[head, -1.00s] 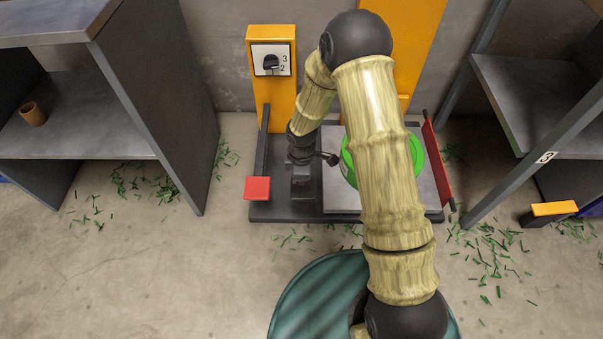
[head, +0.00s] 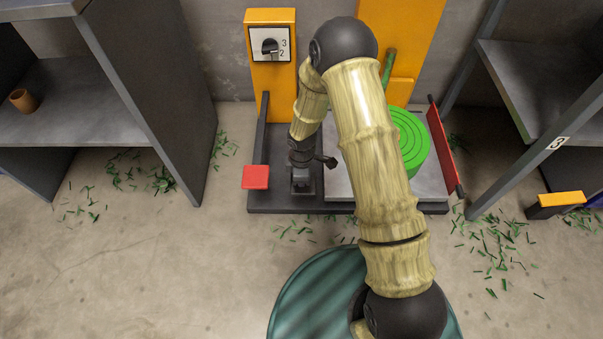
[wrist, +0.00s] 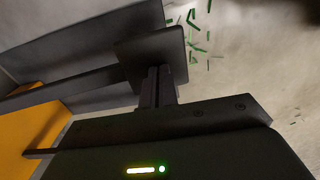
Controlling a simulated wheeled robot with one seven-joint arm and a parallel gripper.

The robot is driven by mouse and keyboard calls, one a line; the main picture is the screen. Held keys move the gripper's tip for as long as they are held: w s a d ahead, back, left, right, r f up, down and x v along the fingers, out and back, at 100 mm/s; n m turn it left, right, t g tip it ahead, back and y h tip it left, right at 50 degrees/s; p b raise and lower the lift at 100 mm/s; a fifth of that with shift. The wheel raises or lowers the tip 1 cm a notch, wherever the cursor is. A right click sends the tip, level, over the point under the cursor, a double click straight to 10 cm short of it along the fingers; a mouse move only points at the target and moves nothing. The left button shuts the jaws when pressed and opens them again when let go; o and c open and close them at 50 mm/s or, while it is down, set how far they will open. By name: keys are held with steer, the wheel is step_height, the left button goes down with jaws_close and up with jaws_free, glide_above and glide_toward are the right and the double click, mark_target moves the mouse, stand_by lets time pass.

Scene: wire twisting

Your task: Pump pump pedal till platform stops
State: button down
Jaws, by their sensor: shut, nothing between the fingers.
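My gripper (head: 302,182) points down over the dark base of the machine, right of the red square pedal (head: 256,177). Its fingers (wrist: 157,88) are together with nothing between them. In the wrist view they overlap a dark square plate (wrist: 148,52) at the end of a dark bar. This plate looks like a pedal, but whether the fingers touch it I cannot tell. The green ringed disc (head: 412,140) stands above the grey plate (head: 430,178), partly hidden behind my arm. An orange post carries a dial (head: 270,47) marked 2 and 3.
A red panel (head: 445,150) stands at the base's right edge. Grey shelves flank the machine on the left (head: 150,90) and right (head: 520,80). Green scraps litter the floor. A yellow-topped block (head: 560,200) sits at right.

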mark_target(301, 192)
step_height(301, 192, down, 6)
steer(key=b, duration=0.1)
steer(key=shift+f, duration=0.15)
steer(key=shift+w, duration=0.1)
steer(key=shift+r+p, duration=0.35)
steer(key=shift+r, duration=0.1)
steer(key=s+r+p, duration=0.3)
steer(key=r+p, duration=0.7)
steer(key=r, duration=0.4)
steer(key=shift+r, duration=0.2)
stand_by(0.7)
